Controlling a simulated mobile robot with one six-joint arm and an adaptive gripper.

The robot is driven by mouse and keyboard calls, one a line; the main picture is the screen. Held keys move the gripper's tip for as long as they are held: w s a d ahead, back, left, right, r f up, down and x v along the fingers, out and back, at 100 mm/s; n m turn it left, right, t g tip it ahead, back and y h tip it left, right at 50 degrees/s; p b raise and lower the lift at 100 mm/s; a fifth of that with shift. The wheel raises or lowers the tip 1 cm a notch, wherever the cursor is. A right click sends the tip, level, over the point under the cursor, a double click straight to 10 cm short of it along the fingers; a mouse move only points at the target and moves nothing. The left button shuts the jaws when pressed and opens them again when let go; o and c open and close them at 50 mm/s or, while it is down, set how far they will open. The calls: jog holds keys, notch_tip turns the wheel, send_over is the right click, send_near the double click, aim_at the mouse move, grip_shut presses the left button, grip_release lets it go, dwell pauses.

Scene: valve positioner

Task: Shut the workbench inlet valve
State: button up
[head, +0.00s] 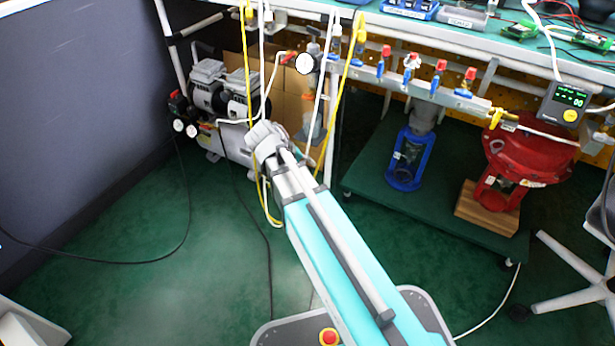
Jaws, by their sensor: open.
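A small valve with a red handle (288,57) sits under the left part of the workbench edge, just left of a round white gauge (305,63). It looks like the inlet valve, but its label and exact handle angle are too small to read. My gripper (262,132) is at the end of my teal arm, below and left of the red handle in the picture and apart from it. It is open and seems empty. Its fingers are small and hard to make out, partly hidden by my wrist.
Yellow and white hoses (247,70) hang close around my gripper. A compressor (222,90) stands behind left. A pipe with several red-handled valves (386,51) runs right. A low green platform (390,195) carries blue and red actuators. The green floor is open at left.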

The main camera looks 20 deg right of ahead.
jog(key=shift+s+d+f+y, duration=0.1)
jog(key=shift+s+f+y, duration=0.45)
jog(key=shift+f, duration=0.3)
jog(key=o, duration=0.6)
jog(key=shift+c, duration=0.2)
jog(key=shift+o, duration=0.8)
jog(key=shift+r, duration=0.2)
jog(key=m+t+h+p, duration=0.5)
jog(key=t+h+p, duration=0.15)
jog(key=p, duration=1.25)
send_near(287, 58)
jog(key=a, duration=0.3)
jog(key=shift+s+r, duration=0.35)
jog(key=shift+s, duration=0.1)
jog(key=b+x, duration=0.3)
jog(key=x, duration=1)
jog(key=shift+d+f, duration=0.15)
jog(key=shift+d, duration=0.2)
